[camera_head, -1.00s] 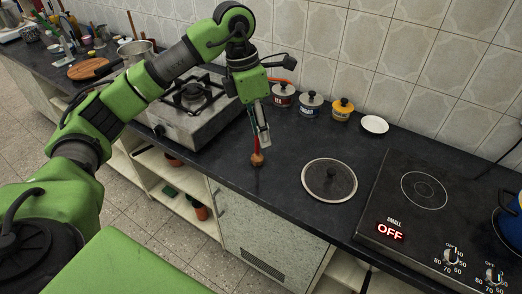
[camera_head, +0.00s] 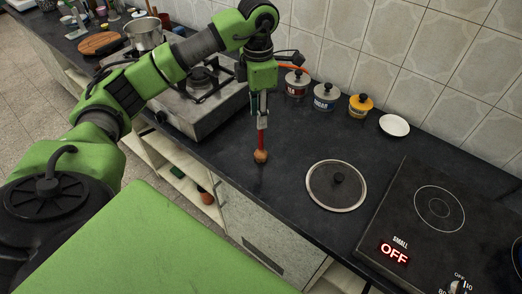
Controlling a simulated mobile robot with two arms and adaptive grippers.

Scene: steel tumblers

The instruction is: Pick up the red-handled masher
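The red-handled masher (camera_head: 261,141) hangs near upright over the dark counter, its red handle up and its round brown wooden head down. My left gripper (camera_head: 263,122) points down from above, with its narrow fingers at the top of the handle. It looks shut on the handle, and its fingers hide the handle's upper end. The head seems slightly above the counter, though the gap is hard to judge. My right gripper is not in view.
A round lid (camera_head: 336,186) lies to the right of the masher, with an induction hob (camera_head: 405,215) beyond it. A gas stove (camera_head: 185,115) stands to the left. Small lidded pots (camera_head: 325,98) and a white saucer (camera_head: 394,125) stand near the wall.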

